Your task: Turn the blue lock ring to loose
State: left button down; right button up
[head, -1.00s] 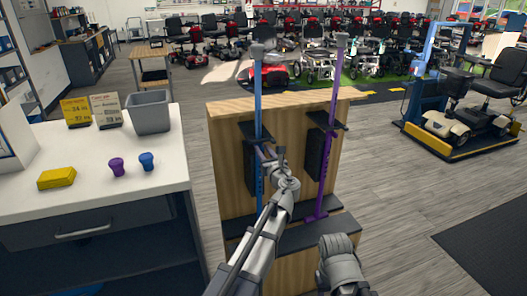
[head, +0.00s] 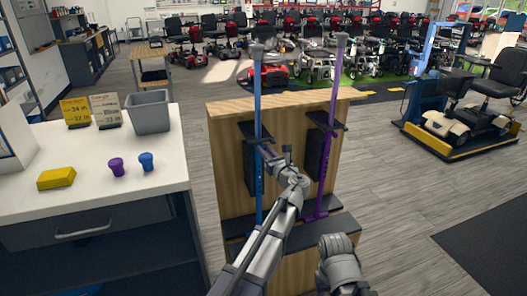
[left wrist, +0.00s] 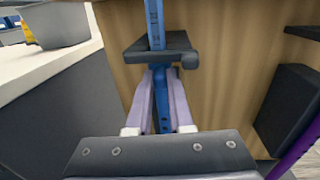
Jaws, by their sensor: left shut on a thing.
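The blue pole (head: 257,105) stands upright in front of a wooden stand, with a grey top piece. In the left wrist view, its upper part (left wrist: 155,22) passes a dark bracket (left wrist: 178,48). My left gripper (head: 265,152) reaches the pole just below the bracket. In the left wrist view my left gripper (left wrist: 162,75) has its two pale fingers closed on either side of a blue part, the blue lock ring (left wrist: 162,85). The fingers partly hide the ring, and I cannot read its setting.
A purple pole (head: 326,130) stands right of the blue one on the wooden stand (head: 228,165). Left is a white counter (head: 100,150) with a grey bin (head: 149,111), a yellow block (head: 57,178), a purple knob (head: 116,166) and a blue knob (head: 146,161).

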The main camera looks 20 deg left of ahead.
pick_arm(q)
jog(key=shift+w+d+n+g+y, duration=0.35)
jog(key=shift+w+n+g+y, duration=0.5)
jog(key=shift+n+g, duration=0.85)
jog(key=shift+w+d+n+g+y, duration=0.35)
jog(key=shift+n+g+y, duration=0.85)
jog(key=shift+g, duration=1.05)
jog(key=shift+w+d+n+g+y, duration=0.3)
jog(key=shift+w+n+g+y, duration=0.4)
jog(key=shift+n+g+y, duration=0.9)
jog(key=shift+g+h, duration=0.45)
jog(key=shift+h, duration=0.1)
jog(key=c, duration=0.8)
grip_release()
